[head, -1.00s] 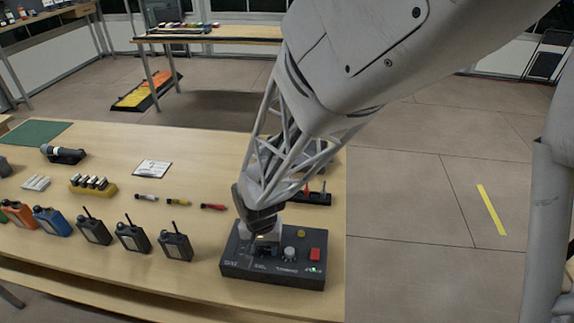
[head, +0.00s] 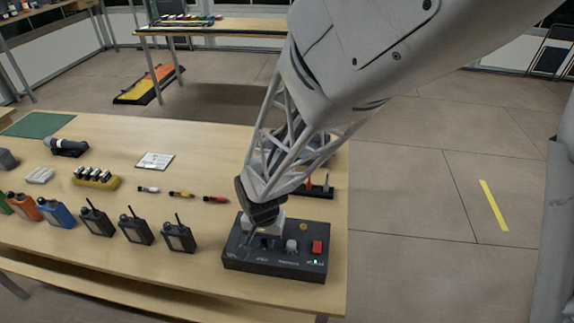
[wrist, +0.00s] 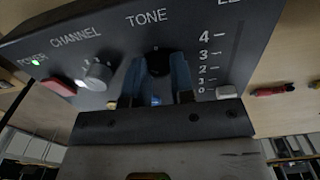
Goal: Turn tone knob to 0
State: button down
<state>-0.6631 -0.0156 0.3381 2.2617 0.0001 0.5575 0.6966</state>
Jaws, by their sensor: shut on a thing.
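A dark control box (head: 245,258) sits near the front right of the table. Its tone knob (wrist: 158,60) is a dark round knob below the word TONE in the wrist view. My gripper (wrist: 158,80) has its two blue fingers on either side of this knob and is shut on it. The fingers hide the knob's sides, and I cannot read its setting. In the head view, my gripper (head: 267,238) reaches down to the box and hides the knob.
The silver channel knob (wrist: 97,75) and red power switch (wrist: 58,87), with a green light, are left of the fingers in the wrist view. A pale slider cap (wrist: 227,92) is close on the right, by the 0 mark. Several radios (head: 180,238) stand left of the box.

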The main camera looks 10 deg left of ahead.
aim_at(265, 240)
jog(key=m, duration=0.5)
jog(key=shift+m, duration=0.4)
jog(key=m, duration=0.4)
jog(key=shift+m, duration=0.4)
jog(key=c, duration=1)
grip_release()
jog(key=shift+r, duration=0.1)
jog(key=shift+r, duration=3.85)
